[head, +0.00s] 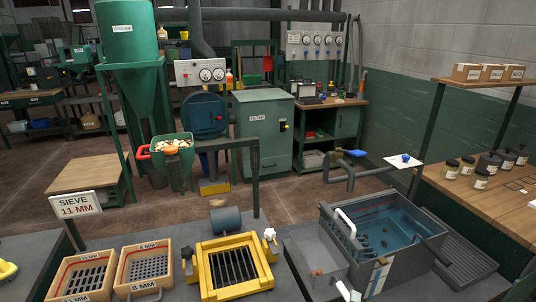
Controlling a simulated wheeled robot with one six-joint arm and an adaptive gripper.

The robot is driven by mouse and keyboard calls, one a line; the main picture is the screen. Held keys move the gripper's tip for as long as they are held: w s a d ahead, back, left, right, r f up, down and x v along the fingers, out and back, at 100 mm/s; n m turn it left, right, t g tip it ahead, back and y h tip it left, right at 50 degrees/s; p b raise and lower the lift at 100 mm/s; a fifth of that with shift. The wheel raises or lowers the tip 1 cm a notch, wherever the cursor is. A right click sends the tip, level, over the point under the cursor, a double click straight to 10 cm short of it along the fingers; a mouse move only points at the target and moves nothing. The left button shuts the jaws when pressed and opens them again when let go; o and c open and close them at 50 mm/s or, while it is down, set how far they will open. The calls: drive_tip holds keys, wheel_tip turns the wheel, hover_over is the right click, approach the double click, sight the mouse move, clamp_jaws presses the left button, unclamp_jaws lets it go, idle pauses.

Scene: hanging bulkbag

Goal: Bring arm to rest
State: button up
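My gripper and arm do not show in the head view, so I cannot see whether the gripper is open or shut or what it holds. The task names no other object. In front of me is a dark grey bench (180,262). A yellow frame with dark bars (233,266) stands on it at the middle. To its right is a grey tub with a blue inside (385,228).
Wooden sieves (88,276) (147,268) sit left of the yellow frame, near a "SIEVE 11 MM" sign (76,204). A blue-handled tap (350,153) rises behind the tub. A wooden shelf with jars (466,166) is at right. Open floor (300,190) lies beyond the bench.

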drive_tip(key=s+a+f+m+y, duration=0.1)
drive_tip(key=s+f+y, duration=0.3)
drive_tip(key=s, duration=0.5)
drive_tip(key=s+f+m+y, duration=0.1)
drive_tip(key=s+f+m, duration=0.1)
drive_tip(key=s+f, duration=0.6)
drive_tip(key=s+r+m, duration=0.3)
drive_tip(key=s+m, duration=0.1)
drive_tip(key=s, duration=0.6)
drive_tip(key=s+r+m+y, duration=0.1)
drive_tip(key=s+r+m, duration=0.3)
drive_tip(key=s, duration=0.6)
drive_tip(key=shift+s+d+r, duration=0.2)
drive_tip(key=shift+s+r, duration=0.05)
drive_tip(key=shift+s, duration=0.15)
